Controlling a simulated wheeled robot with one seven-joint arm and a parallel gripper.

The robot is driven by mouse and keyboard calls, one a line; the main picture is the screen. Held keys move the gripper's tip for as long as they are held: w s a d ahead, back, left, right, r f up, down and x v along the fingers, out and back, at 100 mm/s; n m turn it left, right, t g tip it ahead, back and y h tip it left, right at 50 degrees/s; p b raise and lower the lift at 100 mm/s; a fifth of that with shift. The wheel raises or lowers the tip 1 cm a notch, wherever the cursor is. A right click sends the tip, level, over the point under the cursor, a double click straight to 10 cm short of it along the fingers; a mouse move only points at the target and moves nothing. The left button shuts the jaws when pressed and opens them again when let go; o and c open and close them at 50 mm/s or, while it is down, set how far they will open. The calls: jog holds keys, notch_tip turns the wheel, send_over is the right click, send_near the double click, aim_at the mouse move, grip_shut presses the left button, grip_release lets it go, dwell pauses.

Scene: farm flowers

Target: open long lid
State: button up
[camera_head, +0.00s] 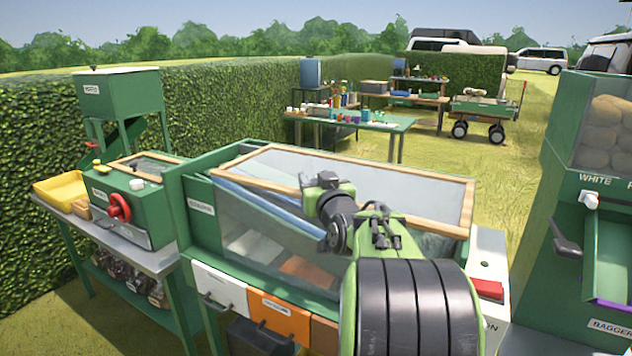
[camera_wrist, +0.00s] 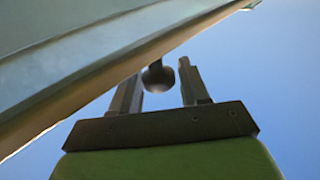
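The long lid (camera_head: 375,165) is a clear pane in a wooden frame on top of the long green machine. It appears to lie down over the machine, though my arm hides part of its front edge. Its frame fills the upper left of the wrist view (camera_wrist: 90,85). A dark round knob (camera_wrist: 158,76) shows by the lid's edge, between the fingers of my gripper (camera_wrist: 158,68). The fingers stand apart, with a narrow gap visible beside the knob. In the head view my arm's end is over the lid's front edge, and the fingertips are hidden.
Drawers and bins (camera_head: 280,312) line the machine's front. A smaller green machine with a red wheel (camera_head: 119,207) stands at left. A tall green bagger (camera_head: 600,240) stands at right. Behind are a hedge, a table (camera_head: 385,123) and a cart (camera_head: 485,106) on open grass.

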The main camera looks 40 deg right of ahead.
grip_shut()
jog(key=shift+r, duration=0.15)
